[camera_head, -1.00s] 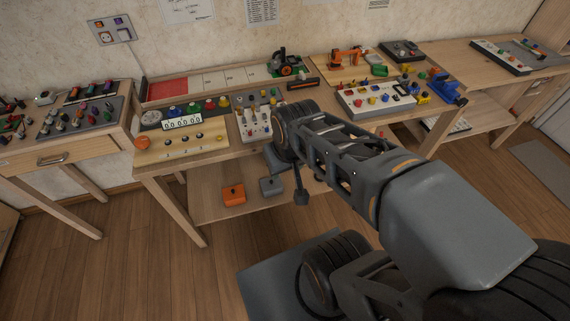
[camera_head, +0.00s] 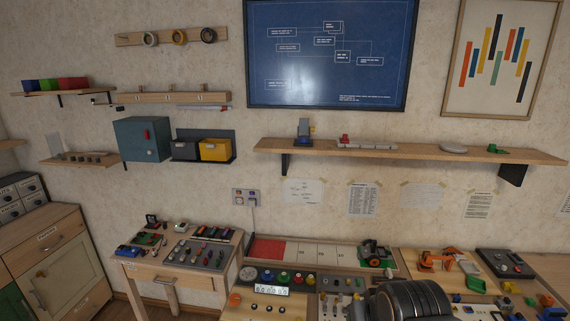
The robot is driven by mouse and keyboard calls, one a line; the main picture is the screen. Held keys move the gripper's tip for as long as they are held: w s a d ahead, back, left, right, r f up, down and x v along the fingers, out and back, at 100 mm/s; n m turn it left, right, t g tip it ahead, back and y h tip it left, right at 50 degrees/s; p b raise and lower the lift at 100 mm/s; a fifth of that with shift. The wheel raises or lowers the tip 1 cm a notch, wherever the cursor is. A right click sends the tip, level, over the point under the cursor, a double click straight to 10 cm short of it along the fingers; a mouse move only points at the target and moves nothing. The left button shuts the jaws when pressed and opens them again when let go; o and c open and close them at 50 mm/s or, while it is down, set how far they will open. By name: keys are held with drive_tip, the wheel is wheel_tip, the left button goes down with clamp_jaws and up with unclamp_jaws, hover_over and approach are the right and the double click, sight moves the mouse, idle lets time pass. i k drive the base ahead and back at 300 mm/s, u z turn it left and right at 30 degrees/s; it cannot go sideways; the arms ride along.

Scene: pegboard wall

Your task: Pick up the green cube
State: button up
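A green block-like thing (camera_head: 49,85) sits on a small wall shelf (camera_head: 62,93) at the upper left, between a blue one (camera_head: 30,86) and a red one (camera_head: 72,83). They are small and far off, so I cannot tell whether they are cubes or small bins. A small green object (camera_head: 495,149) lies at the right end of the long wall shelf; its shape is unclear. Part of my own dark arm shows at the bottom edge, right of the middle. My gripper is out of view.
A workbench with a red and white panel (camera_head: 325,255) and several knobs and parts spans the bottom. A side table (camera_head: 150,277) and a wooden cabinet (camera_head: 65,265) stand at the left. A blue wall cabinet (camera_head: 141,139) and a long shelf (camera_head: 400,150) stick out from the wall.

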sight(530, 302)
drive_tip(key=u, duration=0.45)
drive_tip(key=k, duration=0.3)
drive_tip(key=z, duration=1.8)
drive_tip(key=i, duration=1)
drive_tip(key=z, duration=0.4)
